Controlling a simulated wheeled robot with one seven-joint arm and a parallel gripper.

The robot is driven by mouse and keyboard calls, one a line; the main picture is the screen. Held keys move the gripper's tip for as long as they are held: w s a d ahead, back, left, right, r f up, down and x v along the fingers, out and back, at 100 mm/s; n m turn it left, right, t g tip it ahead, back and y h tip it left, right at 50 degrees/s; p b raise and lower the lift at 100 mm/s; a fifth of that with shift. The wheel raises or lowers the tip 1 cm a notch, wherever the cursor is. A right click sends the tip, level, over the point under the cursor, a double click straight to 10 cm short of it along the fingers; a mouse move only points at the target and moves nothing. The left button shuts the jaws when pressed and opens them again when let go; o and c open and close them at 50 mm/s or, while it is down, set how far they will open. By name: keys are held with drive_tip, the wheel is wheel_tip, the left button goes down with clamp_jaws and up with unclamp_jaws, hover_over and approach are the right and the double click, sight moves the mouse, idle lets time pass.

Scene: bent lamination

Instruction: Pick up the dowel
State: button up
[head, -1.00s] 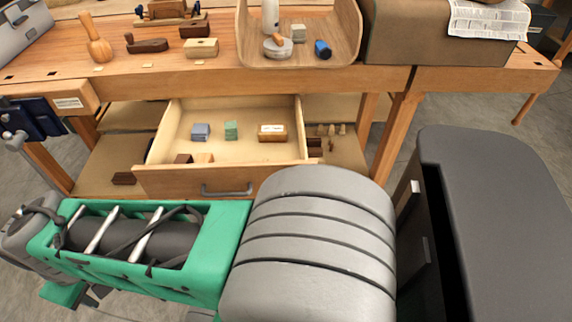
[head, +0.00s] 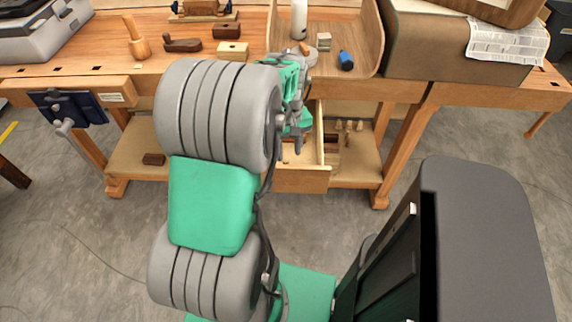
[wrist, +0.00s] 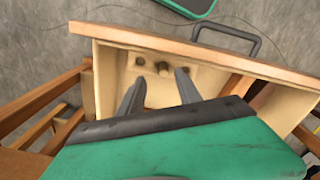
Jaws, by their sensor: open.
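My gripper (wrist: 159,78) is open in the wrist view, its two dark fingers pointing down into the open drawer (wrist: 190,46). Nothing is between the fingertips. Small dark round-ended pieces (wrist: 163,68) lie on the drawer floor near its front wall, just beyond the fingertips. I cannot tell whether one of them is the dowel. In the head view, my arm and gripper hide most of the drawer (head: 300,180), leaving its right side and part of its front showing.
The workbench top (head: 75,70) holds a wooden mallet (head: 136,42), a plane (head: 183,45) and a curved wooden tray (head: 368,35) with a blue cylinder (head: 346,60). Small pegs (head: 348,125) stand on the shelf right of the drawer. A blue vice (head: 70,110) is at left.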

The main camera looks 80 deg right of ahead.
sight(286, 161)
drive_tip(key=f, duration=0.6)
drive_tip(key=shift+w, duration=0.35)
drive_tip(key=shift+r, duration=0.1)
clamp_jaws()
